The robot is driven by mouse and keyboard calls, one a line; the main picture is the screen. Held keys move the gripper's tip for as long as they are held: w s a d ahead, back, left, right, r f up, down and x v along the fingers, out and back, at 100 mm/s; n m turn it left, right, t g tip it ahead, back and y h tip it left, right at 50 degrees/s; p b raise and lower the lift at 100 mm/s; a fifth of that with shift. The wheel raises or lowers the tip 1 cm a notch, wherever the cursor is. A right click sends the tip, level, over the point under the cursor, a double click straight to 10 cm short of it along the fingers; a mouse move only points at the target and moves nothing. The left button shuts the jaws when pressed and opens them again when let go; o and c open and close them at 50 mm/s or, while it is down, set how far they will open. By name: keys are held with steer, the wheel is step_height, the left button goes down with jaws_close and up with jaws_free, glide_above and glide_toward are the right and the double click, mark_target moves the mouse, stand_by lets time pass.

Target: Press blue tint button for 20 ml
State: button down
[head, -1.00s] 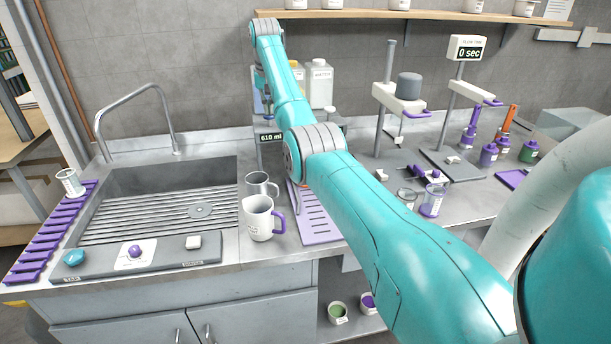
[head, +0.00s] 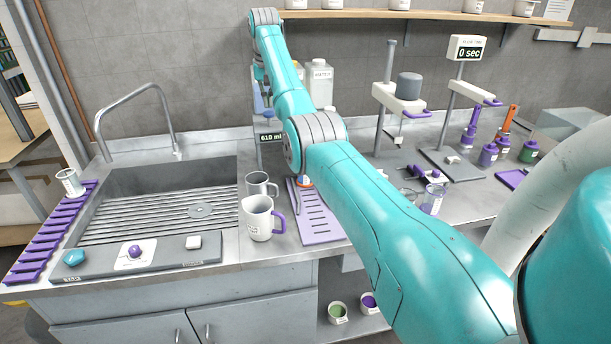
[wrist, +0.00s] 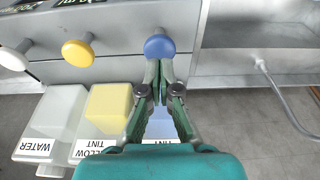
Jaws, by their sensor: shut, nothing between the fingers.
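In the wrist view, the blue button (wrist: 159,47) sticks out from the grey dispenser front (wrist: 120,68) on a short stem. My gripper (wrist: 160,68) is shut and empty, with its fingertips right at the button's lower edge. I cannot tell whether they touch or press it. The blue tint container (wrist: 162,125) is partly hidden behind my fingers. A yellow button (wrist: 78,53) and a white button (wrist: 14,58) sit to the left.
Beside the blue container stand the yellow tint container (wrist: 103,108) and the water container (wrist: 55,112). The sink (head: 160,205) lies left.

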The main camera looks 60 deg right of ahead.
mark_target(269, 112)
steer(key=shift+f, duration=1.6)
steer(key=shift+r, duration=1.65)
steer(key=shift+r, duration=0.1)
steer(key=shift+r, duration=2.9)
